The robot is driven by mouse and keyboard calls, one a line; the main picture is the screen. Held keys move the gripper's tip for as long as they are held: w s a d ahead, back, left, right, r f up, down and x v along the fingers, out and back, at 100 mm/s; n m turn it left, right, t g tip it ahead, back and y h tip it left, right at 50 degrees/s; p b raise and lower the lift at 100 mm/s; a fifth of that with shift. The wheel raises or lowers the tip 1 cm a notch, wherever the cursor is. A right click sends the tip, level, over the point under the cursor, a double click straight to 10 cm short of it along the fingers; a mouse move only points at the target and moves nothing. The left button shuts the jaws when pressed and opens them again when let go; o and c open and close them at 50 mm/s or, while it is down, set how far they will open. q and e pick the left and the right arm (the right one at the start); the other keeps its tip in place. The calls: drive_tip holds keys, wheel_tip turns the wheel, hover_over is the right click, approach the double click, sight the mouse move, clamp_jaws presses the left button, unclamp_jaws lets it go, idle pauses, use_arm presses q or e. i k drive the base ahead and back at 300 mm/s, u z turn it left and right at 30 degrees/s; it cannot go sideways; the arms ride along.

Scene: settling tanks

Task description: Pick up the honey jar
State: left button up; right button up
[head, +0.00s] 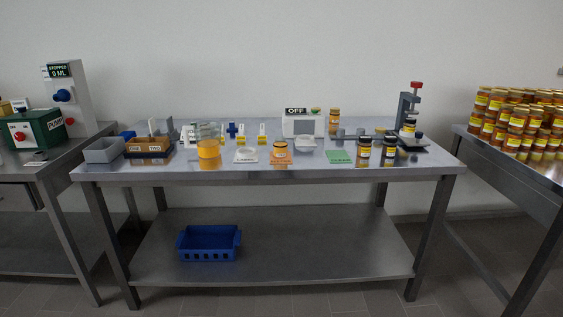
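Several honey jars stand on the steel table in the middle. One amber jar with a pale top (280,152) stands on an orange mat near the table's front middle. Another jar (334,120) stands at the back, right of the OFF display. Two jars with dark lower parts, a left one (364,151) and a right one (390,151), stand near the front right. A further jar (408,126) is at the red-topped press. Which one the task means cannot be told. Neither of my grippers is in view.
A clear container of amber honey (208,153) and a grey bin (104,150) stand on the table's left. A green mat (340,157) lies between jars. A blue crate (209,243) is on the lower shelf. Many jars are stacked on the right table (480,147).

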sight(280, 145)
drive_tip(key=u, duration=0.85)
drive_tip(key=i, duration=1.4)
drive_tip(key=z, duration=0.25)
